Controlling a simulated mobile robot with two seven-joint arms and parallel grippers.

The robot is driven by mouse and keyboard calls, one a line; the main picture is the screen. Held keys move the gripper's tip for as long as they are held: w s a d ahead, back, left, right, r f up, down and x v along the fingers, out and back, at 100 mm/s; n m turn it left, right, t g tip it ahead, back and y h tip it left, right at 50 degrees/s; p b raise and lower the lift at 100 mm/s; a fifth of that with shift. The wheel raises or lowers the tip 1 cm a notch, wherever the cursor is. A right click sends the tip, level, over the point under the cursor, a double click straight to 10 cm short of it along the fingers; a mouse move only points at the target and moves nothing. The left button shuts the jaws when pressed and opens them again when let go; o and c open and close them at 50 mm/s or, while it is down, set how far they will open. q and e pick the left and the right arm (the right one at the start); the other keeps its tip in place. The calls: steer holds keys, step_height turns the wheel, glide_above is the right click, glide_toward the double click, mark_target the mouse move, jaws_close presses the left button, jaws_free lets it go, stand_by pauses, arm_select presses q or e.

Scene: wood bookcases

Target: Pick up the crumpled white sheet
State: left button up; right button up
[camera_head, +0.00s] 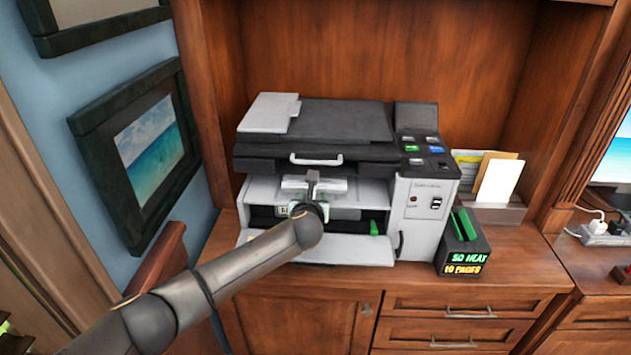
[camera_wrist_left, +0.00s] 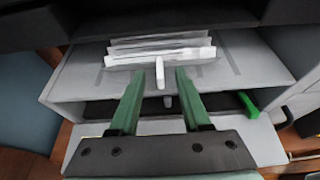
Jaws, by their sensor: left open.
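The crumpled white sheet (camera_wrist_left: 160,48) is a pleated white bundle on the grey shelf inside the printer's open front. It also shows in the head view (camera_head: 330,185), under the printer's dark upper part. A narrow white tab (camera_wrist_left: 160,72) hangs from its near edge. My left gripper (camera_wrist_left: 157,74) is open, with its green fingertips just short of the sheet and the tab between them. In the head view, my left arm hides most of this gripper (camera_head: 308,207). My right gripper is not in view.
The printer (camera_head: 420,215) stands on a wooden cabinet, its lower front flap (camera_head: 345,250) folded down. A green lever (camera_head: 374,228) is at the opening's right. A black box with a lit sign (camera_head: 463,245) and a paper holder (camera_head: 495,212) stand right. A framed picture (camera_head: 140,150) hangs left.

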arm_select(q)
steer(key=shift+w+f, duration=0.15)
steer(key=shift+w, duration=0.15)
steer(key=shift+c, duration=0.2)
jaws_close()
stand_by(0.3)
